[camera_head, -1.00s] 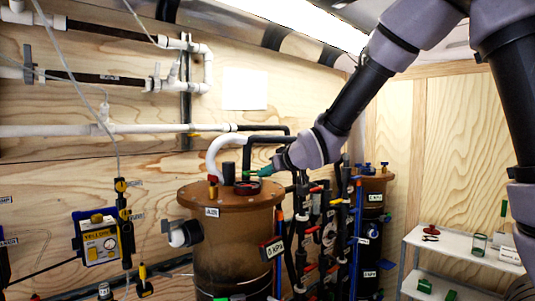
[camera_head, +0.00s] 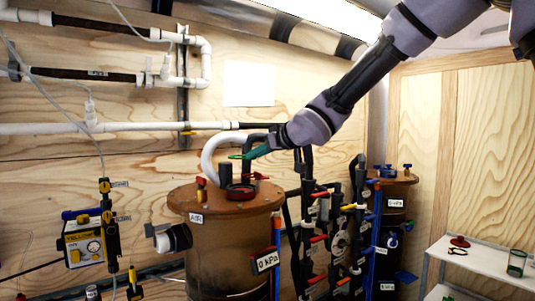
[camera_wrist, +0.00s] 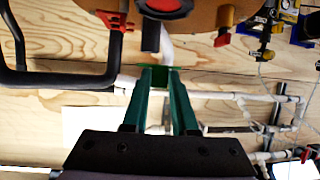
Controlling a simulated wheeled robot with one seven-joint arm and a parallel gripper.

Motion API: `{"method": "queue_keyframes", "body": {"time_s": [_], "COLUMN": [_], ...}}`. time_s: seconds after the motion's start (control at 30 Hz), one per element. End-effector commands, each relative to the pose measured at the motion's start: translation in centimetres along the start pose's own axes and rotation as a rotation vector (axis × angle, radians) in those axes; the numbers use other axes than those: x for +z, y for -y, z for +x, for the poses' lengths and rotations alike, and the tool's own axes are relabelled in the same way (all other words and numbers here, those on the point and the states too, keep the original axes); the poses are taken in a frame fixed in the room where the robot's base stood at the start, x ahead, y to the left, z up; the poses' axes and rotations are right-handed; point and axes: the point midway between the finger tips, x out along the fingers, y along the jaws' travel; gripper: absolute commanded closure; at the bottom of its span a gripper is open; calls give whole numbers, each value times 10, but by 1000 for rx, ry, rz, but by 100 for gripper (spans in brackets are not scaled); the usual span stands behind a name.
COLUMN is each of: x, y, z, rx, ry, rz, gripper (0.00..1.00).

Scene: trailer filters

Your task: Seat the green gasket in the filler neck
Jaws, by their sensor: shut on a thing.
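My gripper (camera_head: 250,154) has green fingers and is shut on the green gasket (camera_head: 236,157), which shows edge-on as a thin green line at the fingertips. In the wrist view the gasket (camera_wrist: 183,69) is a flat green strip across the tips of my gripper (camera_wrist: 160,74). The filler neck (camera_head: 240,191) appears to be the round dark-rimmed fitting with red in it on top of the brown tank (camera_head: 228,240). It also shows at the top of the wrist view (camera_wrist: 165,7). The gasket is above the neck, clearly apart from it.
A black post (camera_head: 225,182), a red-and-yellow valve (camera_head: 201,188) and a white hose (camera_head: 209,160) stand close to the neck. Pipes with red handles (camera_head: 318,239) crowd the tank's right side. A white shelf (camera_head: 478,257) at the right holds a green-tinted glass (camera_head: 516,263).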

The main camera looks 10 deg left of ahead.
Motion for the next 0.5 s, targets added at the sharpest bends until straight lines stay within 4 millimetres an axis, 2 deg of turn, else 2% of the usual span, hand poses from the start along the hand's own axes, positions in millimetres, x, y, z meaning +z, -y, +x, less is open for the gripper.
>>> {"method": "queue_keyframes", "body": {"time_s": [0.37, 0.5], "x": [0, 9], "y": [-1, 0], "z": [-1, 2], "rx": [3, 0], "ry": [-2, 0], "rz": [-1, -1], "gripper": [100, 100]}}
